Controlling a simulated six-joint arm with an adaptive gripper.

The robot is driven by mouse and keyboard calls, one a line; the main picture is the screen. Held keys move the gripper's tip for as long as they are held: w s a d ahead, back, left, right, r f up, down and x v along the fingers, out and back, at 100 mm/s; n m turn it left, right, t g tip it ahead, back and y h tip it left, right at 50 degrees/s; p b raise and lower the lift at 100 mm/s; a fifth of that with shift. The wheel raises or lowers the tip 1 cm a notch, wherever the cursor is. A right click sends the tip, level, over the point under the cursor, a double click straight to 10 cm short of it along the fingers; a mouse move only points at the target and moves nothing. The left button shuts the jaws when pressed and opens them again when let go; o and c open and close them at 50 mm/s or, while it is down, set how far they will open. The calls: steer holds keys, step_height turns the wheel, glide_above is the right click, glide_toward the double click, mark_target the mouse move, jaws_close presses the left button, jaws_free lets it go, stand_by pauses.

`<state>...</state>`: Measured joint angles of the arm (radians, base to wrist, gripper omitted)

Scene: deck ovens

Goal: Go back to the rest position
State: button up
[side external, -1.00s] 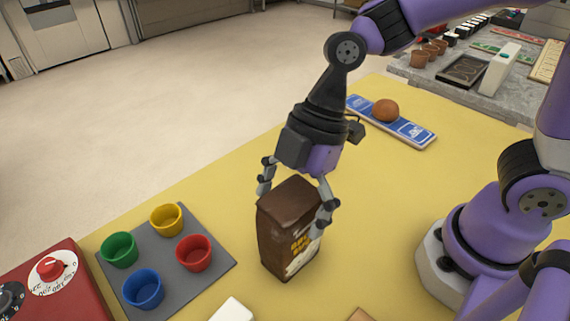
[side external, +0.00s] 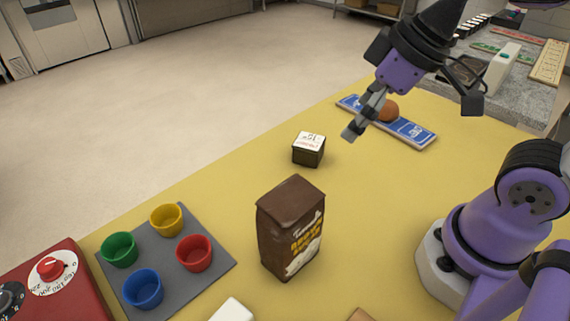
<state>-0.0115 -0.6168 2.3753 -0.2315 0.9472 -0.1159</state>
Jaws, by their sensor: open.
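My gripper (side external: 412,117) is open and empty. It is raised above the far right part of the yellow table (side external: 384,228), in front of the blue board in this view. The brown bag (side external: 290,230) stands upright on the table, apart from my gripper, which is up and to the right of it.
A small dark box with a white top (side external: 309,149) sits behind the bag. A blue board (side external: 414,133) carries a brown ball (side external: 387,111). A grey mat (side external: 215,262) with coloured cups and a red dial unit (side external: 75,290) are at left. The middle right table is clear.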

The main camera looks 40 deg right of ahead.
steer(key=d+m, duration=0.1)
steer(key=d+m+h, duration=0.1)
steer(key=s+d+f+m, duration=0.1)
steer(key=d+m, duration=0.1)
steer(key=shift+t+h, duration=0.3)
steer(key=shift+t, duration=0.1)
